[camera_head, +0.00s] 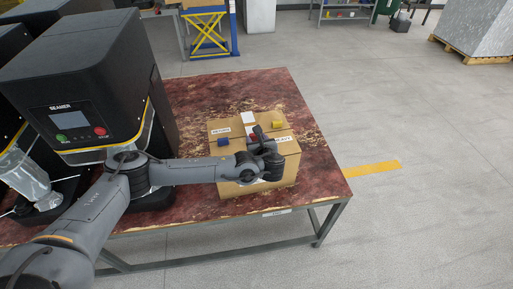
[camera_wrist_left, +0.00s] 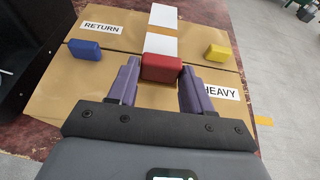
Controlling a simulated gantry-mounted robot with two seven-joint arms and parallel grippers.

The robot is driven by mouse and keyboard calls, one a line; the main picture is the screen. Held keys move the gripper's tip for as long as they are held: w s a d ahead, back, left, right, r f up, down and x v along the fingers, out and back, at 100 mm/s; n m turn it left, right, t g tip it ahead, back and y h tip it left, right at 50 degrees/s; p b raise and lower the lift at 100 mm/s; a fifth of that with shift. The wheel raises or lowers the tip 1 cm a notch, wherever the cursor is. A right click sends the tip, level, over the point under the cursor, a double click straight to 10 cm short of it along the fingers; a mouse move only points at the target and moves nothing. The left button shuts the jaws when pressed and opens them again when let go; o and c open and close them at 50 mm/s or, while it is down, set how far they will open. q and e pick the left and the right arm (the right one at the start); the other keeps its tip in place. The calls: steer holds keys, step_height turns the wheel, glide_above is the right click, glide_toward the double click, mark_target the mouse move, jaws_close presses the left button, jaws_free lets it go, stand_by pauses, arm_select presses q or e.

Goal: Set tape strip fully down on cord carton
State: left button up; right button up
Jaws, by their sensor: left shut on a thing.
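The cord carton (camera_head: 240,187) is a brown box near the table's right front corner, with RETURN and HEAVY labels. Its top also shows in the left wrist view (camera_wrist_left: 115,65). My left gripper (camera_head: 259,140) is over the carton top. In the left wrist view, its fingers are shut on a red block (camera_wrist_left: 161,68). A white strip (camera_wrist_left: 161,44) shows just beyond the block, and another white piece (camera_wrist_left: 163,15) lies farther along the same line. I cannot tell which is the tape strip, or whether the block touches the carton. My right gripper is not in view.
A blue block (camera_wrist_left: 86,50) and a yellow block (camera_wrist_left: 217,54) sit on the carton top, either side of the red one. The black seamer (camera_head: 80,85) stands left of the carton. The red worn table top (camera_head: 265,90) is clear behind the carton.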

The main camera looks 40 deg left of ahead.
arm_select(q)
steer(key=shift+f, duration=2.1)
steer(key=o, duration=1)
